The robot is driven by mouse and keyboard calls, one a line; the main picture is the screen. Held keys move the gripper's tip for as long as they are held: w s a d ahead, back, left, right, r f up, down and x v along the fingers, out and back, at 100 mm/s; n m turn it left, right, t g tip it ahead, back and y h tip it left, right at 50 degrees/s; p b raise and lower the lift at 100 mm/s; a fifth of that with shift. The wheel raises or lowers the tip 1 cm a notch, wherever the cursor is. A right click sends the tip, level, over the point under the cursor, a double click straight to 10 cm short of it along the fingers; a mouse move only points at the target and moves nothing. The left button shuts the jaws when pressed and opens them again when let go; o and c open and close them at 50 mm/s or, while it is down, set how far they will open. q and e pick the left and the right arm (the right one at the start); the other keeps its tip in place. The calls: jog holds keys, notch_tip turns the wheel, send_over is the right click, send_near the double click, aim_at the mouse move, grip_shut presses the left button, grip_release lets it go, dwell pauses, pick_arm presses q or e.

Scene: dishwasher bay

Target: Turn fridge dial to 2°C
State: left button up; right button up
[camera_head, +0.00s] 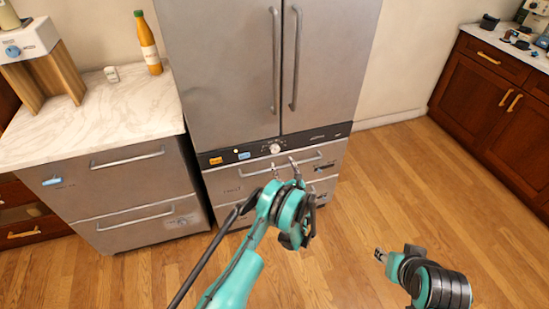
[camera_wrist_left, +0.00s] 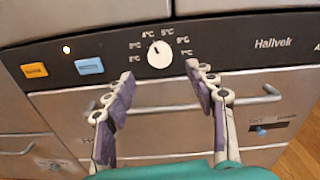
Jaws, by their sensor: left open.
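The fridge dial (camera_head: 275,148) is a small white round knob on the dark control strip below the fridge doors. In the left wrist view the dial (camera_wrist_left: 159,55) has temperature labels around it, and its dark mark lies near the top, seemingly between 4°C and 5°C. The 2°C label (camera_wrist_left: 134,58) seems to be at its lower left, though the small print is blurred. My left gripper (camera_head: 282,162) is open and empty, its fingertips (camera_wrist_left: 160,73) just below the dial, apart from it. My right gripper (camera_head: 380,256) is low at the right, far from the dial; its jaws are unclear.
An orange button (camera_wrist_left: 35,70) and a blue button (camera_wrist_left: 89,66) sit left of the dial. Drawer handles (camera_wrist_left: 255,99) stick out below the strip. A counter with an orange bottle (camera_head: 148,45) stands left. The wooden floor at right is clear.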

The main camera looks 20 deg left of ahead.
aim_at(276, 151)
pick_arm(q)
jog(key=x, duration=0.2)
jog(key=b+x, duration=0.1)
jog(key=x, duration=0.1)
jog(key=b+x, duration=0.1)
jog(key=x, duration=0.1)
jog(key=shift+w+a+f, duration=0.15)
jog(key=shift+a+f, duration=0.05)
jog(key=shift+f, duration=0.1)
jog(key=shift+w+a+r, duration=0.1)
jog(key=shift+w+a, duration=0.2)
jog(key=shift+w, duration=0.25)
jog(key=c, duration=1.2)
